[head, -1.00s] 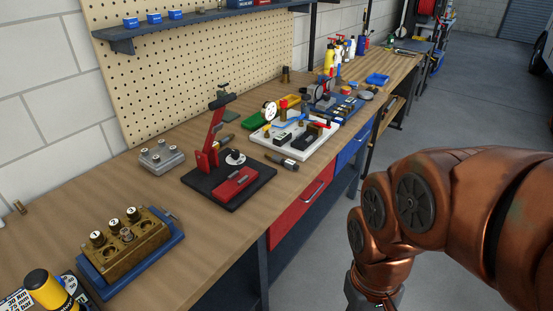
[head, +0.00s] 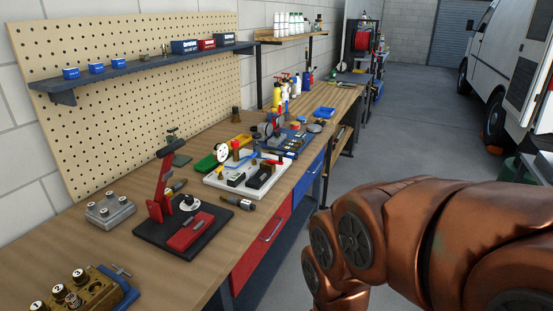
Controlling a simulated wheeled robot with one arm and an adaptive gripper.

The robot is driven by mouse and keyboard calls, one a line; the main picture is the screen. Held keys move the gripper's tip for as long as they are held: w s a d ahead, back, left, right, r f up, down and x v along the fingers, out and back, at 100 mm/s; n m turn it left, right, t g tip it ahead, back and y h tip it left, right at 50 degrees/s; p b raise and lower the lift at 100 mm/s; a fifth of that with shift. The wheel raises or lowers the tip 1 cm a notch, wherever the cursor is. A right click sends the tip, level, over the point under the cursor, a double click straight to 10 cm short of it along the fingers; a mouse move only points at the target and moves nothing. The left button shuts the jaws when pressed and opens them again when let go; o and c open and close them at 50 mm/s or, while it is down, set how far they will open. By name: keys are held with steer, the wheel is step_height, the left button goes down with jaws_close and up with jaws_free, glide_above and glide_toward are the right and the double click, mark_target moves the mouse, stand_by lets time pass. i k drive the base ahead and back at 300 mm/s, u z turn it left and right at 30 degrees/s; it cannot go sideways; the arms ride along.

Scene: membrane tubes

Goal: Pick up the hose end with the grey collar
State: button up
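I cannot make out a hose end with a grey collar for certain in the head view. A dark cylindrical fitting with a lighter band (head: 238,203) lies on the bench beside the black-based red press (head: 183,222). A red, reel-like thing (head: 363,41) stands at the far end, too small to tell if a hose hangs from it. My copper arm fills the lower right, over the floor. My gripper is out of view below the frame.
The wooden bench (head: 190,262) runs away along the wall. It carries a brass block (head: 95,293), a grey block (head: 110,211), a white tray (head: 214,184) and several bottles. A white van (head: 505,75) stands at the right. The floor between (head: 420,130) is clear.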

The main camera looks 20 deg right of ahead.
mark_target(245, 205)
steer(key=u, duration=0.05)
steer(key=k, duration=0.5)
steer(key=z, duration=0.85)
steer(key=i, duration=0.95)
steer(key=u, duration=1.85)
